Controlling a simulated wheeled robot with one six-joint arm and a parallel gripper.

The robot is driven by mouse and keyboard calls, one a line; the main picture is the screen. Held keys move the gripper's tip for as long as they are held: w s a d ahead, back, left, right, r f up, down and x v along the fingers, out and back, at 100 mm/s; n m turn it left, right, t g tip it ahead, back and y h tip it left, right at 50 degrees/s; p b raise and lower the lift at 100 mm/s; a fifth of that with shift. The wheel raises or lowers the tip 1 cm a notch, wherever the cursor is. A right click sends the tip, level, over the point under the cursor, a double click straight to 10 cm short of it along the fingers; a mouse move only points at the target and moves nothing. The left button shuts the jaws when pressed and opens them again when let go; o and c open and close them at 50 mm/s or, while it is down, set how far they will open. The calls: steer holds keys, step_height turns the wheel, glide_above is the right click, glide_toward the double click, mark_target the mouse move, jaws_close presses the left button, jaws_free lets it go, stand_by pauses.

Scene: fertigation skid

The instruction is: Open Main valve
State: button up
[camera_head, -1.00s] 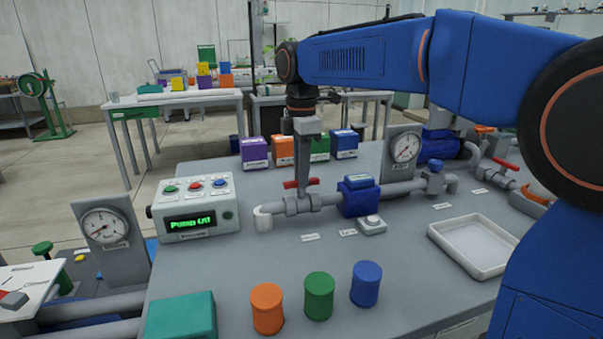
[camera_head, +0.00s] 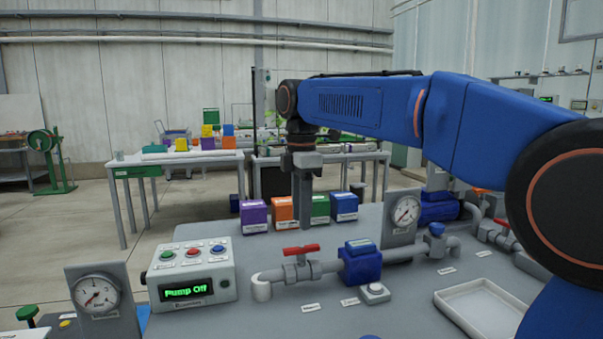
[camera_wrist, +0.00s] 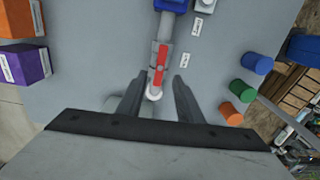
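A valve with a red lever handle (camera_head: 301,250) sits on the grey pipe in the middle of the bench. The handle (camera_wrist: 161,62) lies roughly along the pipe. A small label near it is too small to read surely. My gripper (camera_head: 302,228) hangs above and slightly behind the handle, with a gap between them. In the wrist view my gripper (camera_wrist: 158,82) is open and empty, its fingers either side of the pipe end. A second red lever (camera_head: 502,223) is on piping at the far right.
A control box (camera_head: 190,274) at left displays "Pump Off". A blue pump-like block (camera_head: 361,264) sits on the pipe right of the valve. Gauges (camera_head: 405,209) and coloured boxes (camera_head: 254,216) stand behind. A white tray (camera_head: 444,298) is at right.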

step_height(320, 180, up, 10)
steer(key=shift+r, duration=0.2)
stand_by(0.4)
